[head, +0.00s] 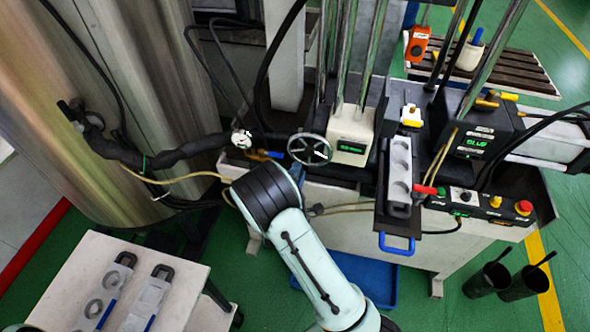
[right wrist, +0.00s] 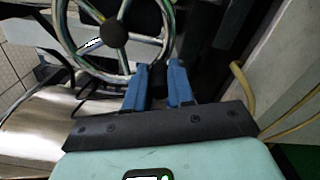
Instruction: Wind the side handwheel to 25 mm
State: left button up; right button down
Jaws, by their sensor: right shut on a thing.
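The side handwheel (head: 323,153), a metal ring with spokes and a dark hub, is on the side of the machine. It also fills the upper left of the right wrist view (right wrist: 115,33). A cream box with a green readout (head: 351,147) stands just right of the wheel; its digits are too small to read. My right gripper (head: 274,154) reaches the wheel's left side. In the right wrist view its blue fingers (right wrist: 160,78) are shut on the handwheel at the rim's lower right; the exact contact is partly hidden. My left gripper is not in view.
A long tray with moulds and a blue handle (head: 397,246) juts forward right of the wheel. A control panel with buttons (head: 480,203) is further right. Black hoses and a metal drum (head: 95,160) stand left. A white table (head: 75,258) holds more moulds.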

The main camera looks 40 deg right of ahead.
jog(key=shift+s+d+f+n, duration=0.1)
jog(key=shift+s+d+n, duration=0.2)
jog(key=shift+n, duration=0.5)
jog(key=c, duration=1)
grip_release()
jog(key=shift+o, duration=0.2)
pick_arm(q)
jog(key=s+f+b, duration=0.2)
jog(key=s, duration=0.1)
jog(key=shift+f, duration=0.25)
pick_arm(e)
jog(key=v, duration=1.3)
jog(key=shift+s+a, duration=0.2)
